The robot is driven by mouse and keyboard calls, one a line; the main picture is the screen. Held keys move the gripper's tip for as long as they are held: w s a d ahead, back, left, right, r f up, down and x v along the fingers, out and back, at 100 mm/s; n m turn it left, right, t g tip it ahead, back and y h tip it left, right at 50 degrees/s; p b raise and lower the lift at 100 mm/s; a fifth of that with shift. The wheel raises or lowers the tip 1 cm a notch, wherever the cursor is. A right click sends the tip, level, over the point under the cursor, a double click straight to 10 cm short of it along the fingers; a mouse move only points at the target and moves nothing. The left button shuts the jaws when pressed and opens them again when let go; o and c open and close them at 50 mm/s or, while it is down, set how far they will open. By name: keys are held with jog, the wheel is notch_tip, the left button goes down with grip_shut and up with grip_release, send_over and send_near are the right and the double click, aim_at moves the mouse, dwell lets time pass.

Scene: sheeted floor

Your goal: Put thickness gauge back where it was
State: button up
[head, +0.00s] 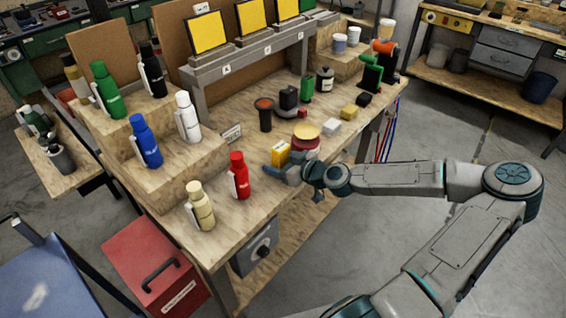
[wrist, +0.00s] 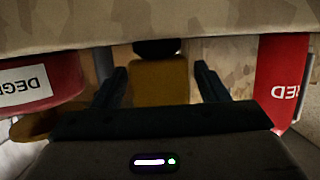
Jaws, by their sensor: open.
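A small yellow box-shaped device with a pale face (head: 280,153), likely the thickness gauge, stands on the workbench near its front edge. In the wrist view a yellow block with a dark end (wrist: 160,82) shows between my fingers, with a gap on both sides. It appears to be the same device. My gripper (head: 273,169) is open, low over the bench, right beside the device on its near side. In the wrist view my two fingers (wrist: 160,88) are spread apart. Whether they touch the device cannot be told.
A red can with a yellow lid (head: 306,138) stands close on the right; a red bottle (head: 239,178) stands on the left. Several bottles stand on wooden steps further left. A white block (head: 332,127) and small yellow blocks lie to the right. The bench's front edge is close.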

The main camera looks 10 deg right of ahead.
jog(key=v, duration=1.2)
jog(key=shift+b, duration=0.45)
jog(key=shift+c, duration=0.4)
dwell(1.3)
